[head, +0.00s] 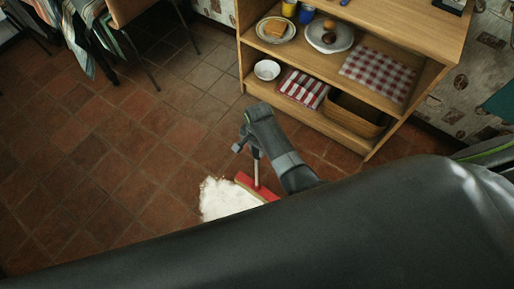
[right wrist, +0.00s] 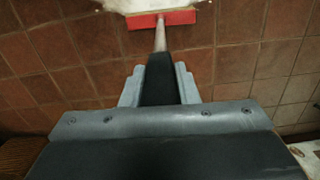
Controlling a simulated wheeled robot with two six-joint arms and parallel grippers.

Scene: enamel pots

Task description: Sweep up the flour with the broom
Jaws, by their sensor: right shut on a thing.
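A white patch of flour (head: 224,199) lies on the tiled floor. It also shows at the top of the right wrist view (right wrist: 150,5). The broom has a red head (head: 262,188) that rests beside the flour, at its right edge in the head view. In the right wrist view the broom's red head (right wrist: 178,18) lies along the near edge of the flour. My right gripper (head: 246,143) is shut on the broom's handle, which runs down from it to the head. My left gripper is not in view.
A wooden shelf unit (head: 255,88) with dishes, cloths and a basket stands to the right of the open floor. Chairs and a table with a striped cloth (head: 88,30) are at the upper left. The tiled floor (head: 90,150) left of the flour is clear.

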